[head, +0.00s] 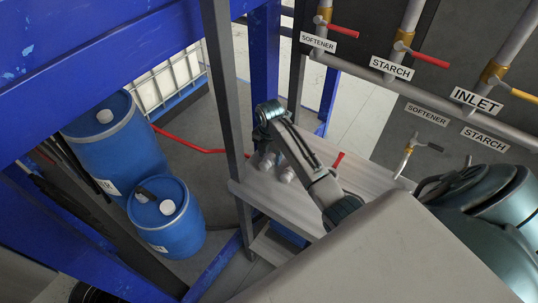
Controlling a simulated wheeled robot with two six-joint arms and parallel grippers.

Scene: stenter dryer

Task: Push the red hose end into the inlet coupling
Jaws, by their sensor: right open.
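A red hose (185,142) runs from the left, by the drums, toward the grey post and a pale bench. Its end is not clear; it is lost near my right gripper. My right gripper (274,168) points down over the bench behind the post, small and partly hidden by its own wrist, with its jaws open. I cannot tell whether the hose lies between them. The INLET label (476,101) hangs at the upper right, below a brass valve with a yellow handle (525,96). I cannot make out the inlet coupling. My left gripper is not in view.
Blue drums (172,228) stand at the lower left behind blue frame beams (90,75). A grey post (228,100) rises beside the bench (375,180). Pipes with red-handled valves labelled SOFTENER and STARCH (391,68) cross the upper right. A short red piece (338,160) shows above the bench.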

